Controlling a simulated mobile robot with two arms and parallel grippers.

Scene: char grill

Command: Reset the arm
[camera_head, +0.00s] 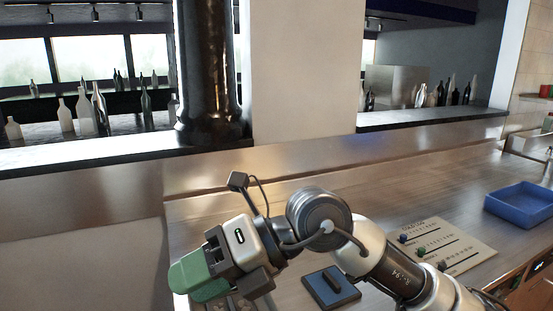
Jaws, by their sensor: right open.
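My right gripper (205,272) is in the lower left part of the head view, with its arm coming in from the lower right. It is open, with green finger pads pointing to the lower left, and I see nothing held in it. It hangs over the left end of the metal counter (290,180), its height above it hard to tell. My left gripper is out of view.
A blue square plate with a dark bar (330,287) lies beneath the arm. A beige panel with knobs (445,245) lies right of the arm. A blue tray (522,203) sits farther right.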

